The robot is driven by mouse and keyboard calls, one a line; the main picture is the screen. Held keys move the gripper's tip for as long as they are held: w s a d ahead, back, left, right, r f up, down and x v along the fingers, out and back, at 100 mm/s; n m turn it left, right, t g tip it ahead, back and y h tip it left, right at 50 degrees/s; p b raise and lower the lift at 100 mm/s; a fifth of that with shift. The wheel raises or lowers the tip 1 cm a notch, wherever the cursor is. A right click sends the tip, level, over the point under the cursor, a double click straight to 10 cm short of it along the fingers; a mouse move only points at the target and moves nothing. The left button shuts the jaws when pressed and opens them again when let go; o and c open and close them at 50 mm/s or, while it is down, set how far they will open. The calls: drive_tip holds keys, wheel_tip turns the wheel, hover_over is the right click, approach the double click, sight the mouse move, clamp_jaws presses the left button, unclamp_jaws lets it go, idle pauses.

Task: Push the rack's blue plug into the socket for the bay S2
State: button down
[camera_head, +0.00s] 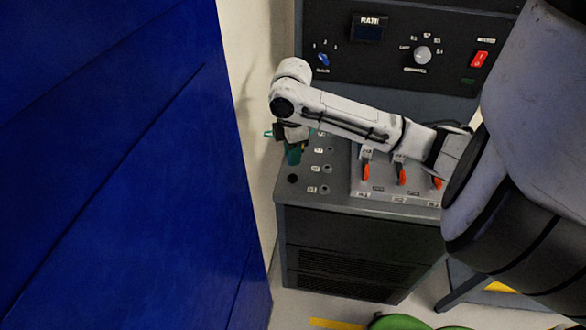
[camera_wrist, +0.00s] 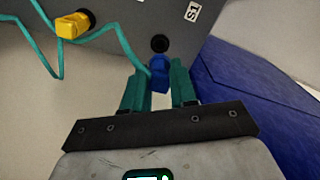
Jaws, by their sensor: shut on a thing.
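The blue plug (camera_wrist: 159,73) is between the two teal fingers of my gripper (camera_wrist: 160,85) in the wrist view, and my gripper is shut on it. The plug's front end points at a round dark socket (camera_wrist: 160,44) in the grey panel. A small gap or contact between them cannot be told. A white label (camera_wrist: 192,11), which seems to read S1, is up and right of this socket. In the head view my gripper (camera_head: 293,153) is over the left part of the console top; the plug cannot be made out there.
Orange-handled levers (camera_head: 402,176) stand on the console (camera_head: 350,208), under my arm. A large blue panel (camera_head: 120,170) stands close on the left.

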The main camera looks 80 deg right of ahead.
drive_tip(key=shift+r+p, duration=0.95)
drive_tip(key=shift+r, duration=0.3)
drive_tip(key=shift+s, duration=0.1)
idle(0.7)
